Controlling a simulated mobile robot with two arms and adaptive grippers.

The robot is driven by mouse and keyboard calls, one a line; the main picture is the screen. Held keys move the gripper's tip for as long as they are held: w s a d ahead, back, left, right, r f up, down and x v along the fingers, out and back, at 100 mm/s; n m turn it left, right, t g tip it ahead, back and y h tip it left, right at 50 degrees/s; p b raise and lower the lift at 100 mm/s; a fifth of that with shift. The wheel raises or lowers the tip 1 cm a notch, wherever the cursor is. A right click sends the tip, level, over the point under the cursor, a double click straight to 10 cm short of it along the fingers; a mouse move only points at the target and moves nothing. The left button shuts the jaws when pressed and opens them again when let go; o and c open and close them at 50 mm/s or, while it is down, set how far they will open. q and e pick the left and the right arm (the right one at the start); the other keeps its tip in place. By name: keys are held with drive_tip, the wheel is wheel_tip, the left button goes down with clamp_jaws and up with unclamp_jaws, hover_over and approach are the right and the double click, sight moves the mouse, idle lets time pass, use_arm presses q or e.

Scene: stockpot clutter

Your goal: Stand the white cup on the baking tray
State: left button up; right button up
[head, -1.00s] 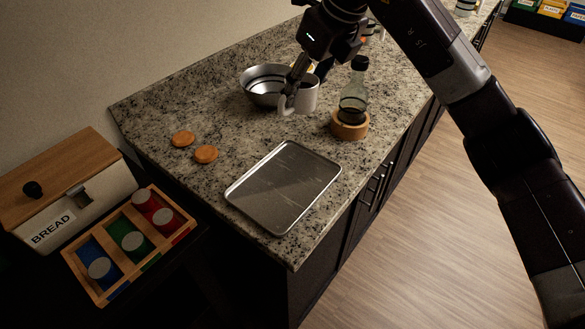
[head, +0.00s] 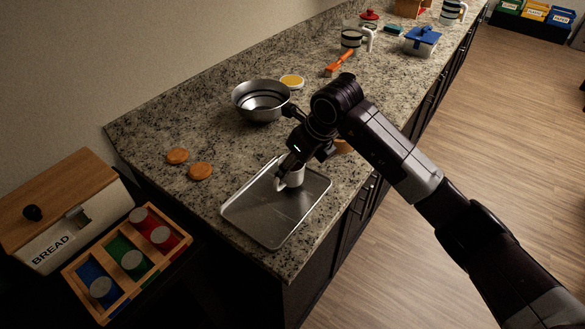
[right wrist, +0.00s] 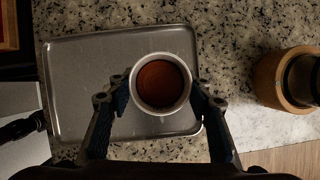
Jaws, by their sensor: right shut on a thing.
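The white cup (head: 296,178) is in my right gripper (head: 285,172), which is shut on it. In the right wrist view the cup (right wrist: 160,108) shows from above, with reddish-brown contents, between the two fingers. The cup looks upright over the baking tray (head: 262,222), toward the tray's far side in the head view. In the right wrist view it lies over the right part of the tray (right wrist: 85,80). I cannot tell whether its base touches the tray. The gripper hides part of the cup in the head view. My left gripper is out of view.
A metal bowl (head: 262,112) stands behind the tray. Two orange-brown discs (head: 177,156) lie to its left. A round wooden stand (right wrist: 268,78) with a dark item is right of the tray in the right wrist view. The tray's near part is bare.

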drive_tip(key=shift+f, duration=0.75)
drive_tip(key=o, duration=1.3)
drive_tip(key=shift+r, duration=0.25)
drive_tip(key=shift+s+d+r, duration=0.1)
drive_tip(key=shift+d+r, duration=0.05)
drive_tip(key=shift+r, duration=0.15)
drive_tip(key=b+v, duration=0.2)
drive_tip(key=v, duration=0.9)
